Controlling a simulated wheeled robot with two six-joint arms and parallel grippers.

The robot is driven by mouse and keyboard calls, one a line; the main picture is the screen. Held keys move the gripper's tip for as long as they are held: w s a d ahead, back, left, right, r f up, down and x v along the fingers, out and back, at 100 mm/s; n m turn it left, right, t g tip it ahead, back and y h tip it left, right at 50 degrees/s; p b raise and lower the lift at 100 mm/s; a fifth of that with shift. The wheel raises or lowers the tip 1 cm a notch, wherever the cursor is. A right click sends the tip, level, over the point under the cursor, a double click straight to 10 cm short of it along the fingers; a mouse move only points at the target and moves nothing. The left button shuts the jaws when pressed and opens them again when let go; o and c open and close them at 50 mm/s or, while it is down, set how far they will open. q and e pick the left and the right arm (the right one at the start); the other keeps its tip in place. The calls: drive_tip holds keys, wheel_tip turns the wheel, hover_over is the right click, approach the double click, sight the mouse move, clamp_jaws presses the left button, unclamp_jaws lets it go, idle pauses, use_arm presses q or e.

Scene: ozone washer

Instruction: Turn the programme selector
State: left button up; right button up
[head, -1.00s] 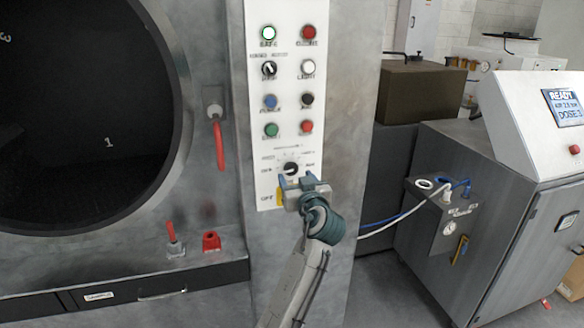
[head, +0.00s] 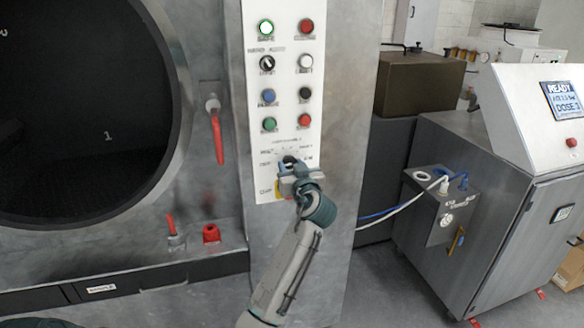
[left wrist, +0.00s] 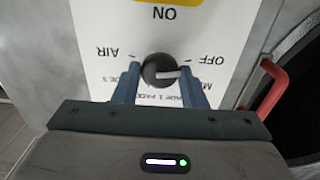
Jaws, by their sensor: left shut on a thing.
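The programme selector is a round black knob (head: 289,160) low on the white control panel (head: 262,150). My left gripper (head: 288,168) is at the knob and hides part of it in the head view. The left wrist view shows the panel upside down. There the knob (left wrist: 160,70) sits between the two blue-grey fingers of my left gripper (left wrist: 160,82), which is shut on it. The knob's white mark points right in that view, towards the "OFF" side. "AIR" is printed on the other side. My right gripper is not in view.
Buttons and a small black switch (head: 267,64) sit above the selector. A red handle (head: 216,135) stands left of the panel beside the round dark door (head: 80,110). A steel cabinet with a screen (head: 490,200) and hoses stands at the right.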

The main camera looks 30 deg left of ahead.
use_arm(q)
drive_tip(key=m, duration=0.4)
drive_tip(key=m+p, duration=0.1)
drive_tip(key=m, duration=0.2)
drive_tip(key=shift+m+p, duration=0.3)
drive_tip(key=shift+p, duration=0.05)
drive_tip(key=m+p, duration=0.1)
drive_tip(key=m, duration=0.2)
drive_tip(key=shift+r+m+p, duration=0.1)
drive_tip(key=shift+m+p, duration=0.2)
drive_tip(key=shift+p, duration=0.1)
drive_tip(key=m+p, duration=0.1)
drive_tip(key=m, duration=0.2)
drive_tip(key=shift+p, duration=0.3)
drive_tip(key=shift+m+p, duration=0.4)
drive_tip(key=shift+m, duration=0.3)
